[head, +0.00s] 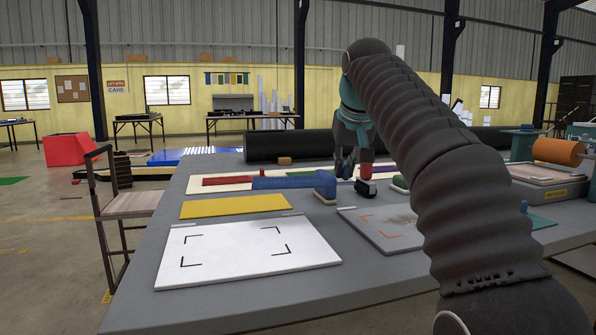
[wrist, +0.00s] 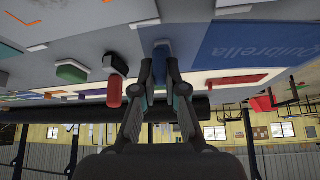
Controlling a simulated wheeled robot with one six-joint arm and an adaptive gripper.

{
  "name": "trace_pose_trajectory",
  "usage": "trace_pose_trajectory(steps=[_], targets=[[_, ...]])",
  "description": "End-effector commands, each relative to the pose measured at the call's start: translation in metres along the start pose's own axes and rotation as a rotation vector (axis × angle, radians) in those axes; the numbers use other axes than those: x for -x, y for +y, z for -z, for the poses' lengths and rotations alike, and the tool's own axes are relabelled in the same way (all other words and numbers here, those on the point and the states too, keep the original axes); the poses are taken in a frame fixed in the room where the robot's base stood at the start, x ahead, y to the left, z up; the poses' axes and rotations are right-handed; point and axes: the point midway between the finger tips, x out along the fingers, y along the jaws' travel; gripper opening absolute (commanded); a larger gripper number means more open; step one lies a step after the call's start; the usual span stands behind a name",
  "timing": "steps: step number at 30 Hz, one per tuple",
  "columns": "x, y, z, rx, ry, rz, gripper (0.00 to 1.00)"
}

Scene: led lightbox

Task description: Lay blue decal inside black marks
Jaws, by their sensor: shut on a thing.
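The blue decal (head: 288,182) stretches left from my gripper (head: 346,170) in the head view, over the pale strip behind the yellow sheet. It fills the upper right of the wrist view (wrist: 265,42), with pale lettering. Its blue end piece (wrist: 161,52) sits between my fingertips (wrist: 162,75), which are shut on it. I cannot tell whether the decal touches the surface below. The black corner marks (head: 278,246) are on the white panel (head: 235,262) at the table's front left. My gripper is behind and to the right of this panel, and nothing covers the marks.
A yellow sheet (head: 236,206) lies behind the white panel. A grey panel with orange marks (head: 383,229) lies right of it. A red-handled black tool (wrist: 114,90) and a green block (wrist: 71,71) stand near my gripper. A long black roll (head: 290,146) lies behind.

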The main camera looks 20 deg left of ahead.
Motion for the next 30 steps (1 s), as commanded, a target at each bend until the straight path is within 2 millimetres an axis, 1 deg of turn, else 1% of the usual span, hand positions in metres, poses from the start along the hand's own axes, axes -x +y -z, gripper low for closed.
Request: trace_pose_trajectory(steps=[1,6,9,12,15,17,30], targets=[[0.007,-0.015,-0.007,0.020,0.001,0.013,0.00],[0.028,-0.061,-0.032,0.083,0.002,0.053,0.00],[0.038,-0.084,-0.047,0.117,0.000,0.075,0.00],[0.045,-0.099,-0.058,0.140,0.000,0.090,0.00],[0.049,-0.107,-0.064,0.153,0.000,0.098,0.00],[0.050,-0.109,-0.065,0.155,0.000,0.100,0.00],[0.051,-0.109,-0.064,0.157,-0.001,0.103,0.00]])
